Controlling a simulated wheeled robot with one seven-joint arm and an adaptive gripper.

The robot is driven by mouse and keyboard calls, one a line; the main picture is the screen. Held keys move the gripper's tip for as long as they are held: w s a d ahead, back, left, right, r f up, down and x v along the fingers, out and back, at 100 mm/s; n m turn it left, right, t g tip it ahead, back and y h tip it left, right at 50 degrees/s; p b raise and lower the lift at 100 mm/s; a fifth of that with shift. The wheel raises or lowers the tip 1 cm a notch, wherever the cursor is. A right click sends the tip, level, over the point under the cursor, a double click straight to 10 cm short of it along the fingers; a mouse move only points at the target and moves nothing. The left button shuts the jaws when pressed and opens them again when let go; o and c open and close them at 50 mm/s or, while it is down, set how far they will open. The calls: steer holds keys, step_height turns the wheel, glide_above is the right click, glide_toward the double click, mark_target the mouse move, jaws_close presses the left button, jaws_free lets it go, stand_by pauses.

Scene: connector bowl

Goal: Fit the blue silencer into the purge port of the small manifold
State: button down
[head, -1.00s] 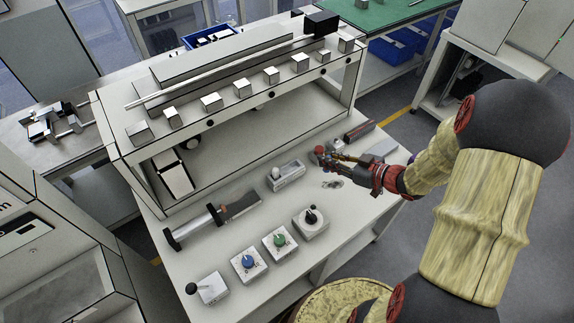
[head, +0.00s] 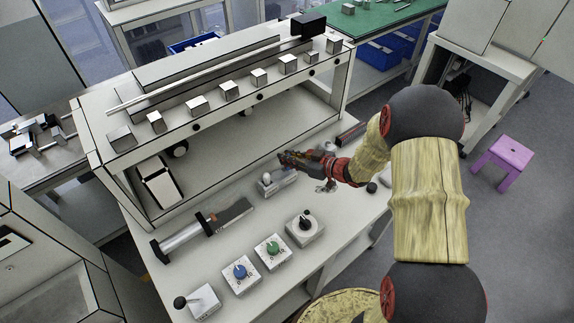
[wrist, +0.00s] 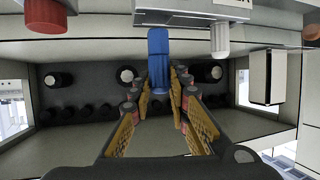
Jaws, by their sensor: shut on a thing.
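The blue silencer (wrist: 158,50) is between my fingertips in the wrist view. My gripper (wrist: 160,80) is shut on it. Its far end meets or overlaps the edge of the grey small manifold (wrist: 190,14); I cannot tell whether it touches or is in a port. A white silencer (wrist: 219,40) stands on the manifold beside the blue one. In the head view my gripper (head: 283,158) is just above and behind the small manifold (head: 285,182), whose white silencer (head: 267,178) shows at its left end. The blue silencer cannot be made out there, and the purge port is hidden.
A shelf frame (head: 215,123) with metal blocks on top rises behind the bench. A cylinder-like device (head: 185,238) lies to the left. Boxes with a blue knob (head: 240,271), a green knob (head: 273,248) and a black knob (head: 305,222) stand in front.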

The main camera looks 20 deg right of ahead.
steer(key=shift+w+a+f, duration=0.15)
steer(key=shift+f, duration=0.2)
step_height(320, 180, down, 3)
steer(key=shift+w+f+b, duration=0.15)
steer(key=shift+f+b, duration=0.05)
steer(key=shift+b, duration=0.6)
steer(key=c, duration=1.7)
jaws_free()
